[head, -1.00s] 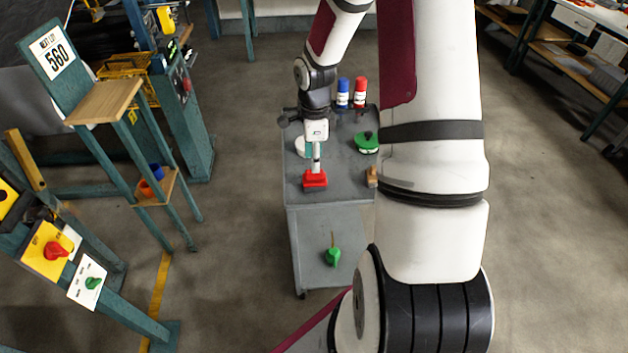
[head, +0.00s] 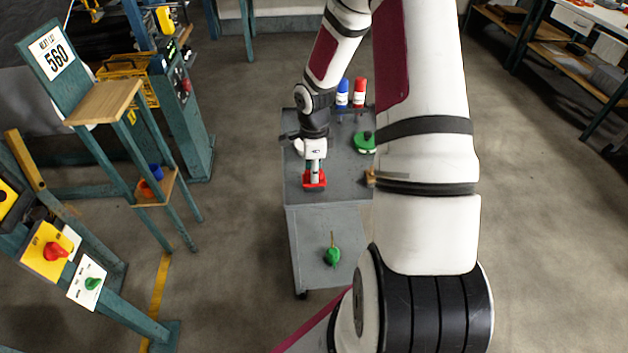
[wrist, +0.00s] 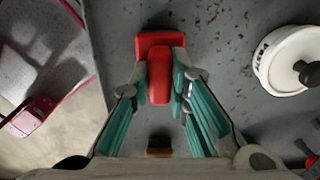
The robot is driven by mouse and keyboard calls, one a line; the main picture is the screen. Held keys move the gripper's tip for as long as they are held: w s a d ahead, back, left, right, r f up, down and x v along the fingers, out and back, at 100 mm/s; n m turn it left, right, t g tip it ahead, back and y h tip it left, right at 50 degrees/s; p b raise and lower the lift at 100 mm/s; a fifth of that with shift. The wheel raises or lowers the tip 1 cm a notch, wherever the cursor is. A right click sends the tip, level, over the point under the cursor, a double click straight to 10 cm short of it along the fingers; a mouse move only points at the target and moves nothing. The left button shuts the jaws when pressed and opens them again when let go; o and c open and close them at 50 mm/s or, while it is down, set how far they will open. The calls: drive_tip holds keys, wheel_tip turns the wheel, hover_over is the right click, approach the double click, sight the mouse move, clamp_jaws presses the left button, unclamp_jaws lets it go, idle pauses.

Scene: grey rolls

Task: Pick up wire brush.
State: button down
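A red T-shaped tool, which I take for the wire brush (head: 314,183), lies on the near left part of the grey cart top. In the wrist view the brush (wrist: 157,43) shows a wide red block with a red handle running down from it. My gripper (head: 314,172) points down over it. In the wrist view the teal-padded fingers of my gripper (wrist: 160,78) lie along both sides of the handle and appear to touch it. No gap shows between pads and handle. The brush still appears to lie on the cart top.
A grey cart (head: 325,220) bears a white round-lidded thing (wrist: 291,62), a green round thing (head: 364,143), a brown block (head: 370,177), a blue bottle (head: 342,92) and a red bottle (head: 360,92). A teal stand (head: 140,150) is at left.

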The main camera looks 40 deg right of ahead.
drive_tip(key=shift+r, duration=0.1)
drive_tip(key=shift+r, duration=0.65)
wheel_tip(320, 180, up, 2)
drive_tip(key=shift+r, duration=0.1)
drive_tip(key=s+a+r, duration=0.1)
drive_tip(key=s+a, duration=0.3)
drive_tip(key=s, duration=1.1)
drive_tip(key=shift+s+a+r, duration=0.15)
drive_tip(key=shift+s+a, duration=0.05)
drive_tip(key=shift+w, duration=0.1)
